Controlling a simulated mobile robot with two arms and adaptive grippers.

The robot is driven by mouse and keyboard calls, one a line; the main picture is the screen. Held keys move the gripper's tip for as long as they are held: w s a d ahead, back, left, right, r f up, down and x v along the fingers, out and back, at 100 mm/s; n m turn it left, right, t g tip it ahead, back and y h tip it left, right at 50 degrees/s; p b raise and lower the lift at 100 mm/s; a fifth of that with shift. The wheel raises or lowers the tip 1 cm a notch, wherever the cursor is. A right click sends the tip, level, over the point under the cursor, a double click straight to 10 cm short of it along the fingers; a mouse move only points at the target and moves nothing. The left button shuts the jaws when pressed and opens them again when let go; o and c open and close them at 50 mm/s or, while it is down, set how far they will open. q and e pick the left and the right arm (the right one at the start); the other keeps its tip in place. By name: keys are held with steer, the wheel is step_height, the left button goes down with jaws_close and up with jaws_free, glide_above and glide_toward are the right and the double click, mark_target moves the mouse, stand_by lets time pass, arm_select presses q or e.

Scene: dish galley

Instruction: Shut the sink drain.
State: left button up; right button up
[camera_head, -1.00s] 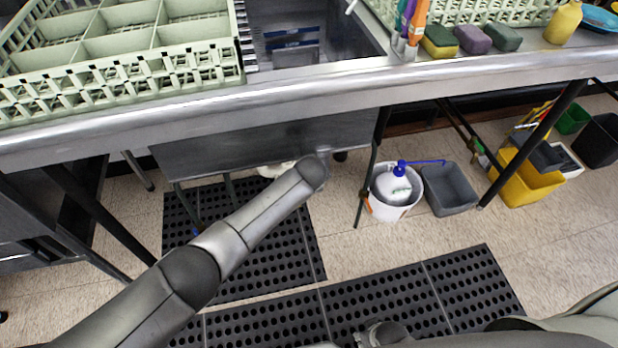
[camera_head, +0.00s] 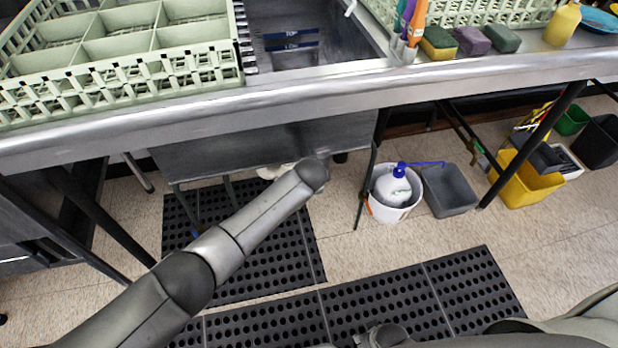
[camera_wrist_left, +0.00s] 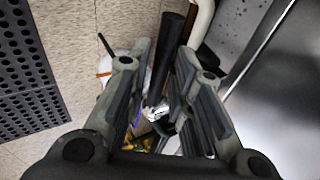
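The metal sink basin (camera_head: 335,45) is set in the counter in the head view, with blue marking lines on its inner wall. Its grey underside box (camera_head: 260,145) hangs below the counter edge. A whitish pipe piece (camera_head: 275,171) shows just under it. My left arm reaches beneath the sink; its gripper is hidden there in the head view. In the left wrist view my left gripper (camera_wrist_left: 160,65) has its fingers spread. A dark bar (camera_wrist_left: 165,60) appears between them, but contact is unclear. A whitish pipe (camera_wrist_left: 202,20) passes nearby. I cannot clearly identify the drain handle.
Black table legs (camera_head: 372,175) stand under the counter. A white bucket with a bottle (camera_head: 393,190), a grey bin (camera_head: 449,190) and a yellow bucket (camera_head: 528,182) stand on the floor right. Pale green racks (camera_head: 125,60) and sponges (camera_head: 471,41) are on the counter.

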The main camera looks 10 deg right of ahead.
arm_select(q)
steer(key=v, duration=1.1)
steer(key=shift+f, duration=0.15)
steer(key=s+a+f+n+g, duration=0.1)
steer(key=s+a+f+n, duration=0.5)
steer(key=f, duration=0.5)
steer(key=s+a+f+n+g, duration=0.25)
steer(key=s+a+f, duration=0.4)
steer(key=f, duration=0.55)
steer(key=s+a+f+n, duration=0.5)
steer(key=s+a+f, duration=0.4)
steer(key=s+a, duration=0.2)
steer(key=s+a+f+n+g+y, duration=0.15)
steer(key=s+a+f, duration=0.25)
steer(key=s+a, duration=0.5)
steer(key=s+a+r+p, duration=0.1)
steer(key=s+r+p, duration=0.3)
steer(key=s+p, duration=1)
steer(key=shift+a+r+n+g, duration=0.2)
steer(key=shift+n+g, duration=0.1)
steer(key=shift+n, duration=0.1)
arm_select(e)
steer(key=s+d+r, duration=0.1)
steer(key=s+r, duration=0.1)
steer(key=s, duration=0.4)
steer(key=s+d+r+g, duration=0.1)
steer(key=s+r, duration=0.1)
steer(key=s, duration=0.5)
steer(key=shift+s+d, duration=0.25)
steer(key=shift+d, duration=0.05)
